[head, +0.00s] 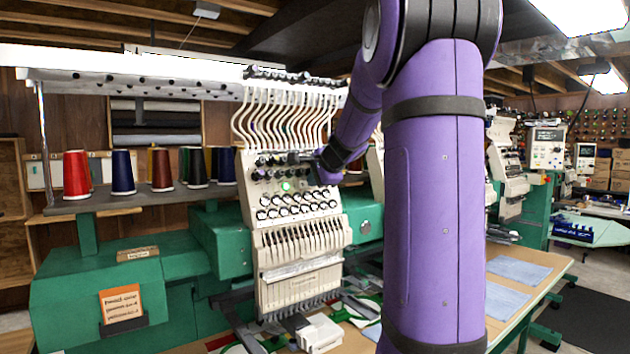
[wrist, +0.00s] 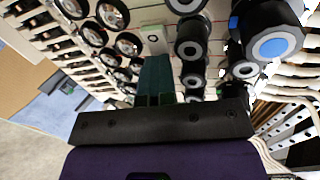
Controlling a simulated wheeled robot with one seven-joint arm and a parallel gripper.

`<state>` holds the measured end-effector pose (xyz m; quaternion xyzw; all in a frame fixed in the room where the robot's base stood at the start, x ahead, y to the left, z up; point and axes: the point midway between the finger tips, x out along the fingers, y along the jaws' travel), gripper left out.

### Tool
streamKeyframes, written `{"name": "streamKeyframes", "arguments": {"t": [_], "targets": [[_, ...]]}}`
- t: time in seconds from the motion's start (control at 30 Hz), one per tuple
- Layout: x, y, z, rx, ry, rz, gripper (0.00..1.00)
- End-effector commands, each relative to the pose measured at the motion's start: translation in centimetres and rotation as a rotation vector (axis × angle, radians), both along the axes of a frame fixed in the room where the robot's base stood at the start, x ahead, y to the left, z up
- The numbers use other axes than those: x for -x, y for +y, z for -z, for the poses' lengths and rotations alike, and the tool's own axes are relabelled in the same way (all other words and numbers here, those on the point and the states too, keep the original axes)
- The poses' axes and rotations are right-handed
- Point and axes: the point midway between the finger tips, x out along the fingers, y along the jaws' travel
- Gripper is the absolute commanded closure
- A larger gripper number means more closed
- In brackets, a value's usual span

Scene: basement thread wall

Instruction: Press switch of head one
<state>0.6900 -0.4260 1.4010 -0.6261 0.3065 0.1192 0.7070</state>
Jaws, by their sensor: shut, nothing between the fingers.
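The nearest embroidery head (head: 297,208) is a cream panel with rows of dark knobs and round dials. A small green light (head: 285,186) glows on its front, between the knobs and the dials. My gripper (head: 296,157) is at the upper right of this panel, in front of the knobs. In the wrist view my gripper (wrist: 156,62) is shut and empty, its dark teal fingers pointing at the panel. A small pale switch plate with a round centre (wrist: 153,38) shows just beyond the fingertips, between dials and knobs. I cannot tell whether the fingertips touch it.
Black tension knobs (wrist: 192,45) stand out close to the right of my fingers, one with a blue centre (wrist: 270,46). Chrome dials (wrist: 113,14) lie on the left. Thread cones (head: 122,172) stand on the rack at left. An orange note (head: 122,306) is on the green frame.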

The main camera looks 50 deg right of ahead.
Motion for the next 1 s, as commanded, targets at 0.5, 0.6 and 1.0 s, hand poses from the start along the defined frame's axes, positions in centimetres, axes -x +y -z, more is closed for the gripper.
{"name": "streamKeyframes", "arguments": {"t": [0.5, 0.6, 1.0], "targets": [[-0.3, 1.6, 0.2, -0.005, 0.004, -0.007, 1.0], [-0.3, 2.0, 0.2, -0.007, 0.004, -0.01, 1.0], [-0.3, 2.1, 0.0, -0.006, 0.003, -0.012, 1.0]]}}
